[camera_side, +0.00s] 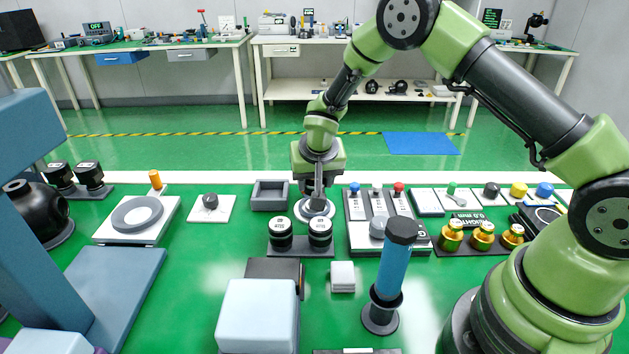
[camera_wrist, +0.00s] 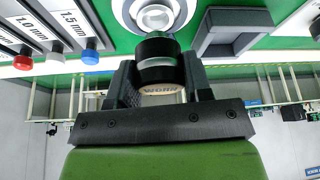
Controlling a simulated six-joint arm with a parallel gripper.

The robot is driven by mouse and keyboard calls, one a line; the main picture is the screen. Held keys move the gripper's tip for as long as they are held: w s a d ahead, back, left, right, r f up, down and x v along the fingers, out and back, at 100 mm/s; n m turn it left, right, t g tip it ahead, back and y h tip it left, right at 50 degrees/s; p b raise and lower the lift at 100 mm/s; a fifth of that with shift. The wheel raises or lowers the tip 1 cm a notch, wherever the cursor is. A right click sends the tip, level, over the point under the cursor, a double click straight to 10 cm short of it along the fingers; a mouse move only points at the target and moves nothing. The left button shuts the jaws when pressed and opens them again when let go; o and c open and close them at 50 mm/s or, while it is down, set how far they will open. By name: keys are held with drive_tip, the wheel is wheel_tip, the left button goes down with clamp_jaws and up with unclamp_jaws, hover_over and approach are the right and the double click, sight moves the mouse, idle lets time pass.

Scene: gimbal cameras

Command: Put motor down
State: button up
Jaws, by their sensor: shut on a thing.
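My gripper (camera_wrist: 160,75) is shut on a motor (camera_wrist: 156,48), a short black cylinder with a pale band, seen between the fingers in the wrist view. Just beyond the motor is a round pale ring-shaped stand (camera_wrist: 126,12). In the side view my gripper (camera_side: 317,193) points down over this stand (camera_side: 315,211), behind the two-motor rack. The held motor is hard to make out there. Whether it touches the stand I cannot tell. Two more black motors, left (camera_side: 281,236) and right (camera_side: 320,236), stand upright in a dark rack (camera_side: 300,252).
A grey open tray (camera_side: 269,195) lies left of the stand, and a panel with blue, white and red knobs (camera_side: 378,215) lies right. A blue cylinder (camera_side: 392,265) stands in front right. Brass parts (camera_side: 483,235) stand further right.

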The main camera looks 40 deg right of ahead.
drive_tip(key=s+a+r+n+y, duration=0.1)
drive_tip(key=s+a+r+n, duration=0.15)
drive_tip(key=s+r, duration=0.4)
drive_tip(key=s+a+r+n+y, duration=0.1)
drive_tip(key=s+r+n, duration=0.3)
drive_tip(key=r, duration=0.5)
drive_tip(key=w+f+m, duration=0.1)
drive_tip(key=w+f, duration=0.3)
drive_tip(key=w, duration=0.6)
drive_tip(key=w+f+m, duration=0.1)
drive_tip(key=w+f, duration=0.3)
drive_tip(key=w, duration=0.6)
drive_tip(key=shift+t, duration=0.5)
drive_tip(key=f, duration=0.9)
drive_tip(key=shift+w+a+f, duration=0.15)
drive_tip(key=shift+a+f, duration=0.1)
drive_tip(key=shift+a, duration=0.05)
